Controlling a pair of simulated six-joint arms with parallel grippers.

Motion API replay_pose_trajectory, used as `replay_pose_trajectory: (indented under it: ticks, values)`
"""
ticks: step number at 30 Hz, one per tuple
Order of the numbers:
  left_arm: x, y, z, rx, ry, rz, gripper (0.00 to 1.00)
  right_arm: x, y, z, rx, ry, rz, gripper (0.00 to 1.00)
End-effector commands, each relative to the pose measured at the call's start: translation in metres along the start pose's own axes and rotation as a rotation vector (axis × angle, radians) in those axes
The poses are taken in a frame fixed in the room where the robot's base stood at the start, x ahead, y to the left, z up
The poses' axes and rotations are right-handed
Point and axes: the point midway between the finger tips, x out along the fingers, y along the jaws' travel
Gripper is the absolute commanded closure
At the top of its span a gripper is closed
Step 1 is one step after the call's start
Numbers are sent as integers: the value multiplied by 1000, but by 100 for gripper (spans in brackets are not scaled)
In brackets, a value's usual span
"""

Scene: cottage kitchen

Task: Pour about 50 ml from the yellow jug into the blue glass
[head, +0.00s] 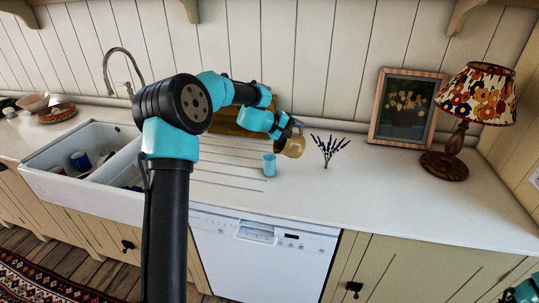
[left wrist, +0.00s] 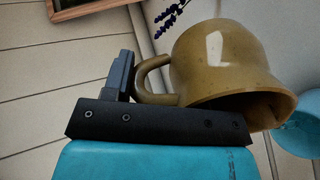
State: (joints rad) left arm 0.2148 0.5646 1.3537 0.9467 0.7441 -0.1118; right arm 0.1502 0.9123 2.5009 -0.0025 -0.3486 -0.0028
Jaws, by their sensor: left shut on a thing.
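The yellow jug (head: 293,147) is held in the air above the counter, tilted, its mouth towards the blue glass. My left gripper (head: 289,127) is shut on the jug's handle, as the left wrist view shows at the jug (left wrist: 215,62). The blue glass (head: 269,166) stands upright on the counter, just left of and below the jug in the head view. In the left wrist view the glass (left wrist: 300,134) is partly hidden behind the jug's rim. I cannot see any liquid. My right gripper is not in view; only a bit of that arm shows.
A lavender sprig (head: 329,149) stands close to the right of the jug. A framed picture (head: 405,107) and a lamp (head: 470,110) stand further right. The white sink (head: 70,183) is at the left. The front right counter is clear.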

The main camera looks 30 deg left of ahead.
Motion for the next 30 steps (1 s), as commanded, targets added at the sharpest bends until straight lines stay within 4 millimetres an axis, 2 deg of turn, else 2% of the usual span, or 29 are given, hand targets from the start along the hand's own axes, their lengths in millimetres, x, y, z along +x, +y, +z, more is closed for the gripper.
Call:
replay_pose_trajectory:
  ticks: [10, 22, 30]
  values:
    - [0, 1, 0, 1, 0, 7, 92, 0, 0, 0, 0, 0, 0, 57]
    - [26, -12, 2, 2, -10, -238, 92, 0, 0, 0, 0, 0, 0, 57]
    - [28, -14, 1, -1, -9, -270, 92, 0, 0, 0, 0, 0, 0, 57]
